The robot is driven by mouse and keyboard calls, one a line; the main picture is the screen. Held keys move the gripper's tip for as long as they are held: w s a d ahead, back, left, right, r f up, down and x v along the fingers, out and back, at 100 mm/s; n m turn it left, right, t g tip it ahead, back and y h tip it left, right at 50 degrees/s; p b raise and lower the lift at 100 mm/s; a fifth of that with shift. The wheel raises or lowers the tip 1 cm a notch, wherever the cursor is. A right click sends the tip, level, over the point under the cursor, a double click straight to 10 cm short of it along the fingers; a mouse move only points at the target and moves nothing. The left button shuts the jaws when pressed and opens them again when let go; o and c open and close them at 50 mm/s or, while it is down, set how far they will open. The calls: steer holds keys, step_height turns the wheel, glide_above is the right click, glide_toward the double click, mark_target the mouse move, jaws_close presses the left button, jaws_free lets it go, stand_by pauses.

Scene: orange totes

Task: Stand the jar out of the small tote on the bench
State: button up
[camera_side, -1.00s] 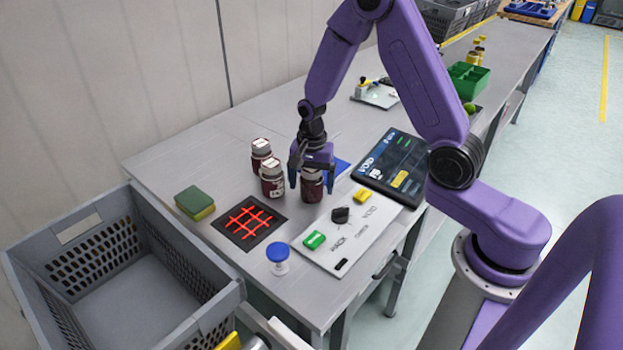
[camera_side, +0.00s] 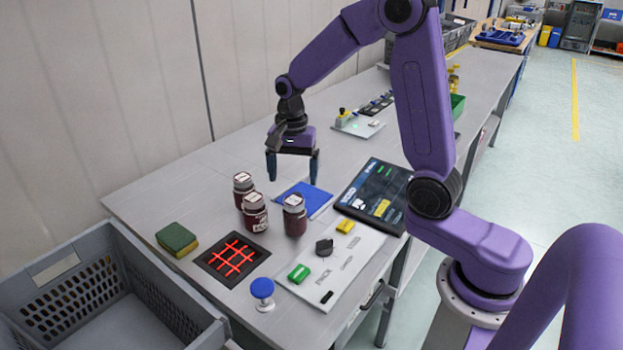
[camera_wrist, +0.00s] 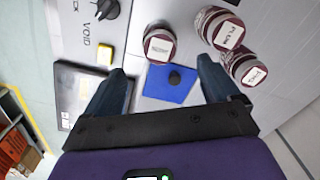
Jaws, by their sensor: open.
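Three dark red jars with white-labelled lids stand upright on the bench (camera_side: 160,205). The right jar (camera_side: 295,220) stands a little apart from the front-left jar (camera_side: 256,214) and the back-left jar (camera_side: 243,188). In the wrist view the lone jar (camera_wrist: 160,45) is at top centre and the pair (camera_wrist: 220,28) (camera_wrist: 245,68) is at right. My gripper (camera_side: 293,180) is open and empty, above and behind the right jar, over the blue mat (camera_side: 312,197). Its fingers touch no jar. A grey perforated tote (camera_side: 150,262) is at lower left; no small tote is clearly identifiable.
A red-lit grid pad (camera_side: 233,258), a green-yellow sponge (camera_side: 177,238) and a blue-topped button (camera_side: 262,290) are near the front. A white control panel (camera_side: 335,265) and a dark screen (camera_side: 378,190) lie at right. Bare bench lies left of the jars.

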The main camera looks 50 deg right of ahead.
steer(key=s+a+r+n, duration=0.1)
steer(key=s+a+n, duration=0.2)
steer(key=s+n, duration=0.9)
steer(key=s+a+r+n, duration=0.2)
steer(key=s+a+n, duration=0.1)
steer(key=s+n, duration=1)
steer(key=s, duration=0.2)
steer(key=shift+s+a, duration=0.25)
steer(key=shift+s, duration=0.1)
stand_by(0.5)
